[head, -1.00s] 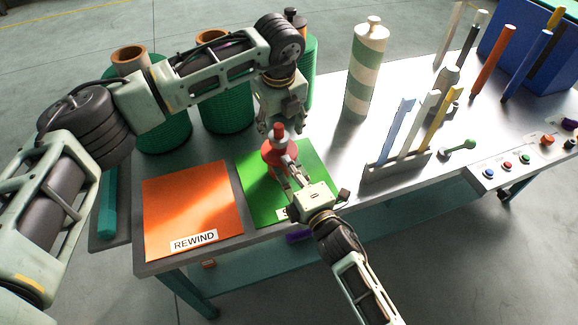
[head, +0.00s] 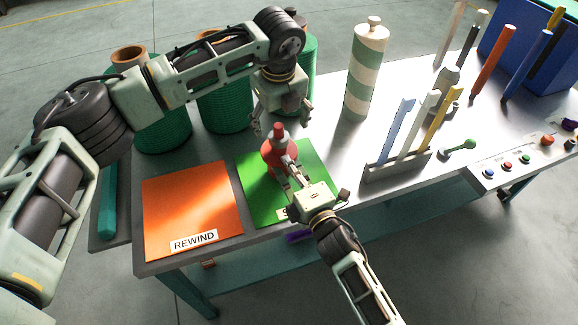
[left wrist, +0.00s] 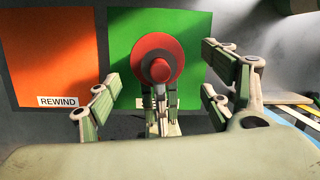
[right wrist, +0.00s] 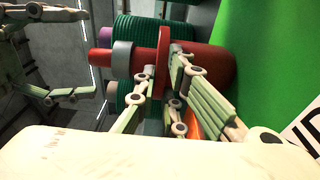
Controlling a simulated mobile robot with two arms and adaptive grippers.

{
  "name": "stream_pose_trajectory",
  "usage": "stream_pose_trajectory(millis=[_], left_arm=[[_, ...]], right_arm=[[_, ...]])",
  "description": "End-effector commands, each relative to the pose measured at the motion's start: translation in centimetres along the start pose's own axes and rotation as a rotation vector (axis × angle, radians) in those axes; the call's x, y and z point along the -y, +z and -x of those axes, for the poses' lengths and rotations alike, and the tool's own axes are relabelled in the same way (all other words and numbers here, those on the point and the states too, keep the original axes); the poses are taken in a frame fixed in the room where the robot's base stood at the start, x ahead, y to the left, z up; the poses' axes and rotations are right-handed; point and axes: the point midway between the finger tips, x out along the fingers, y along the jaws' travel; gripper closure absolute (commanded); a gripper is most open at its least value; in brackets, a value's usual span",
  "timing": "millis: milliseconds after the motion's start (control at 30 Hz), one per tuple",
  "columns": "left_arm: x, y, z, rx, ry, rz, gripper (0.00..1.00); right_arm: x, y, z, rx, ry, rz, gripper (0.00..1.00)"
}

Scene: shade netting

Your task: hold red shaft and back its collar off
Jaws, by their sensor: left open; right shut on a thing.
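The red shaft (head: 280,152) stands upright on the green mat (head: 312,165), with a wide red flange and a narrower red top. A grey collar (right wrist: 122,60) sits around the narrow part, between the flange and the red end. My right gripper (head: 289,172) is shut on the shaft from the front; its fingers partly hide the shaft in the right wrist view (right wrist: 158,78). My left gripper (head: 281,125) is open above, its fingers spread either side of the shaft's top and apart from it. In the left wrist view the shaft's red top (left wrist: 160,70) shows between the fingers.
An orange mat (head: 192,208) labelled REWIND lies left of the green one. Green netting rolls (head: 225,105) stand behind. A striped cylinder (head: 366,75) and a rack of coloured rods (head: 397,165) stand to the right. Bare metal table lies between the green mat and rack.

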Motion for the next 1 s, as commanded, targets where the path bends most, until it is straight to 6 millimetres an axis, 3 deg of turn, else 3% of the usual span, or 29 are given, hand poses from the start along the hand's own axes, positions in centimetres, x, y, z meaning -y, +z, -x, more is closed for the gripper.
stream_pose_trajectory(millis=[33,500,700,967,1000], left_arm=[[0.0,0.1,0.7,0.003,-0.003,0.0,0.26],[0.0,-0.2,9.9,0.006,-0.004,0.0,0.26],[-0.1,-0.2,11.5,0.005,-0.003,-0.001,0.26],[-0.1,-0.3,11.6,0.004,-0.002,0.0,0.26],[-0.1,-0.3,11.6,0.004,-0.002,0.0,0.26]], right_arm=[[1.7,0.0,0.5,0.005,-0.036,-0.002,1.0],[1.7,0.0,0.5,0.005,-0.036,-0.002,1.0],[1.7,0.0,0.5,0.005,-0.036,-0.002,1.0],[1.7,0.0,0.5,0.005,-0.036,-0.002,1.0],[1.7,0.0,0.5,0.005,-0.036,-0.002,0.89]])
